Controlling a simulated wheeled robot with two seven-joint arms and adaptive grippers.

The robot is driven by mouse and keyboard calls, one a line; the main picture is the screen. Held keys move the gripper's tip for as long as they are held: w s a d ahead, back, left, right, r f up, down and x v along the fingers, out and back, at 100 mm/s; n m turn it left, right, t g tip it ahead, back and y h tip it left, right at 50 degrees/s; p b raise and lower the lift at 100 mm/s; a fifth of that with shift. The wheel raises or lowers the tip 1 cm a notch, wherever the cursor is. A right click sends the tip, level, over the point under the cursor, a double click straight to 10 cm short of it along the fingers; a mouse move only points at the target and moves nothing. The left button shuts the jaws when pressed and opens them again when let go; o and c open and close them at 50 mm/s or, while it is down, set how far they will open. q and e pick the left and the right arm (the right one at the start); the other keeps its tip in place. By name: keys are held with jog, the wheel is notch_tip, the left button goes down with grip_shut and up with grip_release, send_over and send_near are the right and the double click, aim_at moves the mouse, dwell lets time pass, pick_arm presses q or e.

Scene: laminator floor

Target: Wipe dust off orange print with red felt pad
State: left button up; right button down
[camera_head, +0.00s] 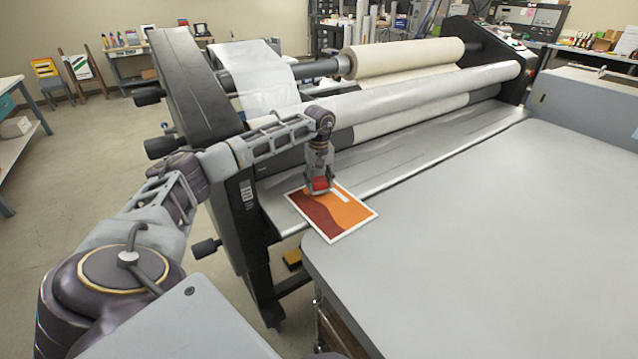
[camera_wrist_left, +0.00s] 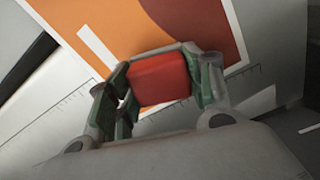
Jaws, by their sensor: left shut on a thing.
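The orange print (camera_head: 350,213) has a white border, a dark red area and a white stripe. It lies at the front edge of the laminator's feed table, partly over the corner of the grey table. My left gripper (camera_head: 319,186) is shut on the red felt pad (camera_head: 320,184) above the print's upper part. In the left wrist view the red pad (camera_wrist_left: 159,78) sits between the two fingers, over the orange area of the print (camera_wrist_left: 130,25). I cannot tell whether the pad touches the print. Dust is not clearly visible. My right gripper is not in view.
The laminator's rollers (camera_head: 410,95) run behind the print, with its dark side frame (camera_head: 205,110) to the left. The large grey table (camera_head: 500,230) at the right is bare. A print-holding rack and workbench (camera_head: 130,60) stand far back left.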

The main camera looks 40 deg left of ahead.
pick_arm(q)
jog(key=shift+r+p, duration=1.25)
jog(key=shift+r, duration=0.8)
jog(key=shift+r+p, duration=1)
jog(key=shift+r, duration=0.55)
jog(key=shift+w+d, duration=0.1)
jog(key=shift+d, duration=0.1)
